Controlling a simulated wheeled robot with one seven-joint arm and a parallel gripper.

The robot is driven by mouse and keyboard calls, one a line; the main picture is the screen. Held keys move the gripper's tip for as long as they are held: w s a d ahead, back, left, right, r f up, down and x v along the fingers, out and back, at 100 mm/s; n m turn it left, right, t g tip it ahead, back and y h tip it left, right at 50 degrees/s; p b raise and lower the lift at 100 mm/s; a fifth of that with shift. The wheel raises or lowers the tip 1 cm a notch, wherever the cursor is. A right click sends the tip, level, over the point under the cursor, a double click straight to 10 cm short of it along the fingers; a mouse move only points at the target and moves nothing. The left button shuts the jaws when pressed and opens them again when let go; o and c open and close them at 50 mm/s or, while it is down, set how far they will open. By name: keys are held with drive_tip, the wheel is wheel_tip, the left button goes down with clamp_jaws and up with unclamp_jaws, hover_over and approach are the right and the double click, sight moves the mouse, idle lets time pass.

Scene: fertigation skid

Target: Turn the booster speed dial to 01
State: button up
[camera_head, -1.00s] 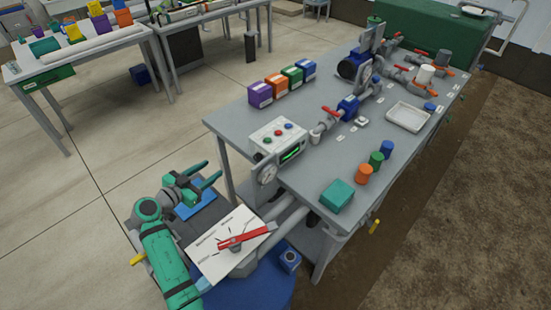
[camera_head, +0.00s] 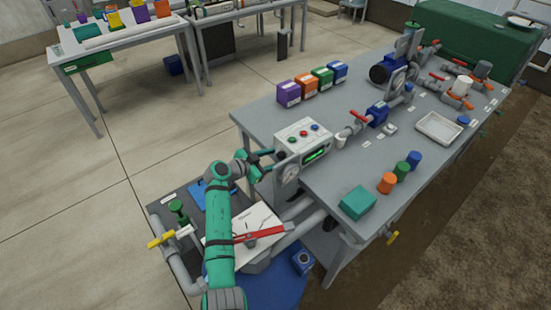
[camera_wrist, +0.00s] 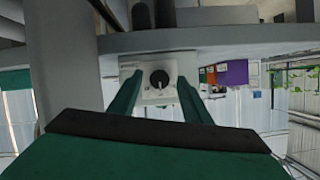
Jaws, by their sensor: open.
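A dial with a round black knob (camera_wrist: 160,79) and a light pointer mark sits on a pale square plate in the wrist view, between my fingers and beyond their tips. My gripper (camera_head: 267,161) is open and empty, at the left side of the white control box (camera_head: 303,136) on the grey bench. In the wrist view, its two green fingers (camera_wrist: 160,84) stand apart on either side of the dial plate. The knob's face is hidden in the head view.
A red-handled valve (camera_head: 358,117) and pipe are right of the box. Several coloured blocks (camera_head: 310,85) stand behind it. A low stand with a white panel (camera_head: 262,221) lies below my arm.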

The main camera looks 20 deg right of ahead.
drive_tip(key=shift+w+d+f, duration=0.15)
drive_tip(key=shift+d, duration=0.25)
drive_tip(key=shift+c, duration=0.2)
drive_tip(key=c, duration=1)
drive_tip(key=n+g, duration=0.1)
drive_tip(key=n, duration=0.1)
drive_tip(key=n+g+h, duration=0.1)
drive_tip(key=n+g, duration=0.1)
drive_tip(key=shift+w+a, duration=0.1)
drive_tip(key=shift+w, duration=0.1)
drive_tip(key=n+g+h, duration=0.1)
drive_tip(key=n, duration=0.3)
drive_tip(key=shift+f+g+h, duration=0.15)
drive_tip(key=shift+g+h, duration=0.25)
